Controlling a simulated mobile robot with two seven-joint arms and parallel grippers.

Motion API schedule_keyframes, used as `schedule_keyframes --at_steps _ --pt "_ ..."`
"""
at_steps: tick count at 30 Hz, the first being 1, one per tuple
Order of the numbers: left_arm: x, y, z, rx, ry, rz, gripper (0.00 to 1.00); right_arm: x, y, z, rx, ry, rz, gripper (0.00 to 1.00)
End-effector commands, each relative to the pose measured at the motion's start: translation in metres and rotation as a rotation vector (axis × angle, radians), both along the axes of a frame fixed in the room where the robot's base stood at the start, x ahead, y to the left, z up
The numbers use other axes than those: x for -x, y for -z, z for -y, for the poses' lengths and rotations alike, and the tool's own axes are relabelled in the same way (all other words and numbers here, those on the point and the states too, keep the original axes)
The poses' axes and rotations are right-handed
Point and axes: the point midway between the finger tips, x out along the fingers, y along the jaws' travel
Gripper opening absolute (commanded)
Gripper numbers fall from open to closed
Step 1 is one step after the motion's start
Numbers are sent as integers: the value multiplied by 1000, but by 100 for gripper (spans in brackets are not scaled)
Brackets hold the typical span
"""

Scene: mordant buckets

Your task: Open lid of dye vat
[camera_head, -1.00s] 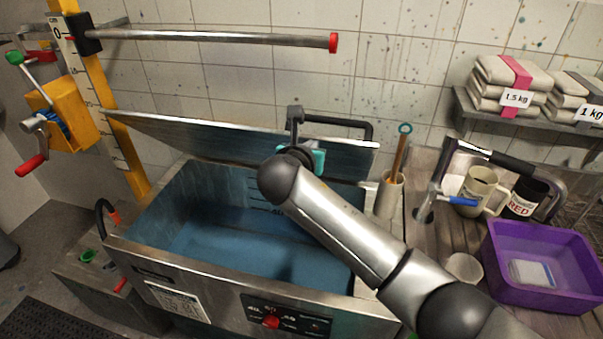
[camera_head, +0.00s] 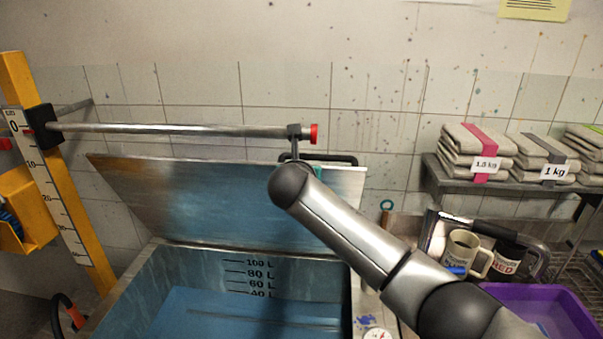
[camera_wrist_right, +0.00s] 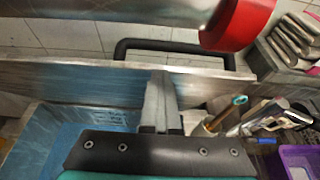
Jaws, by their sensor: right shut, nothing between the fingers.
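The dye vat (camera_head: 120,300) is an open steel tank with blue liquid and litre marks inside. Its lid (camera_head: 190,205) stands raised and tilted back at the rear edge, wide open. The black lid handle (camera_head: 345,158) is on the lid's upper edge; it also shows in the right wrist view (camera_wrist_right: 130,44). My right gripper (camera_head: 293,140) is at the lid's top edge near the handle, partly hidden by my arm. In the right wrist view its fingers (camera_wrist_right: 158,85) are together and empty, in front of the lid. My left gripper is not in view.
A steel bar with a red end cap (camera_head: 314,134) runs above the lid from a yellow scale post (camera_head: 62,185), close to my right gripper. At right are mugs (camera_head: 466,252), a purple tub (camera_head: 550,305) and a shelf with folded cloth stacks (camera_head: 475,150).

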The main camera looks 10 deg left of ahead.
Motion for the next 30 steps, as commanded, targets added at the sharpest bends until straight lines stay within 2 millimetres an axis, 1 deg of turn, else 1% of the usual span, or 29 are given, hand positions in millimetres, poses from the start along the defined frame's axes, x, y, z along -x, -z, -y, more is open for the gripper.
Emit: schedule_keyframes --at_steps 1,11,16,23,30 --pt "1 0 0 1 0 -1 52 -1 3 4 4 10 -6 0" --pt "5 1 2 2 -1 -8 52 0 3 4 4 9 -6 0" --pt "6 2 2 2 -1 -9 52 6 0 3 2 7 -4 0" --pt "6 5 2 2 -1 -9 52 27 -8 2 1 4 -2 0" --pt "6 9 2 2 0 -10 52 55 -19 2 2 2 -1 0"
